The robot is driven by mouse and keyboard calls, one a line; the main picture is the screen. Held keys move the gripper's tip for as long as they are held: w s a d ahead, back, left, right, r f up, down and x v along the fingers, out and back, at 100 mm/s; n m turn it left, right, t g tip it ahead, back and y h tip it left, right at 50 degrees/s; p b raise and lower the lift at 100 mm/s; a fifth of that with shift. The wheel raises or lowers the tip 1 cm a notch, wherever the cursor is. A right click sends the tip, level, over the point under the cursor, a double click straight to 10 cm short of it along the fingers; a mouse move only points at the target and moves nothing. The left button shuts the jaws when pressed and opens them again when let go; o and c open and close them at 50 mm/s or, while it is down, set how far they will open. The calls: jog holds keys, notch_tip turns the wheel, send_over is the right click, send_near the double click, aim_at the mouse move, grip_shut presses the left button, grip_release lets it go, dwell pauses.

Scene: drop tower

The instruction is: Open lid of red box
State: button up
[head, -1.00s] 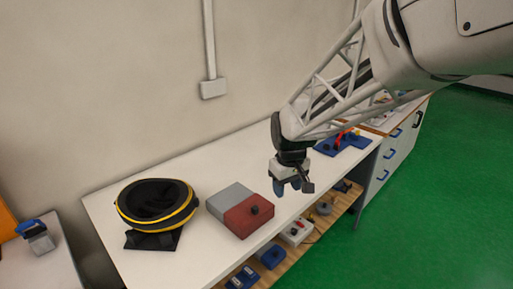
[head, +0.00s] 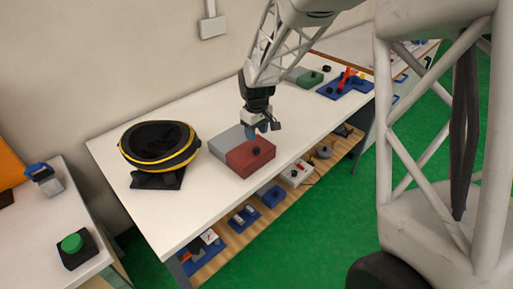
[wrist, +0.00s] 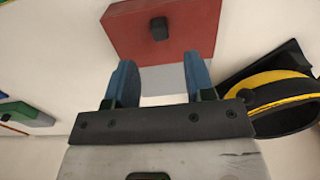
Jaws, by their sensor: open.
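The box sits on the white table, with a grey part and a red lid (head: 251,158) that carries a small dark knob (head: 256,151). In the wrist view the red lid (wrist: 185,30) lies beyond my fingertips, with its black knob (wrist: 158,28) a little left of centre. My gripper (head: 263,133) is above the back edge of the box, near the grey part (head: 231,141). In the wrist view its two blue fingers (wrist: 158,70) are apart with nothing between them. The lid is lying flat and shut.
A round black and yellow drop tower base (head: 158,148) stands left of the box. A green and grey box (head: 309,77) and a blue board with red parts (head: 346,84) lie farther back right. A green button (head: 72,243) is on the left table. The front left tabletop is clear.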

aim_at(256, 147)
jog(key=shift+f, duration=0.1)
jog(key=shift+f, duration=3.8)
grip_shut()
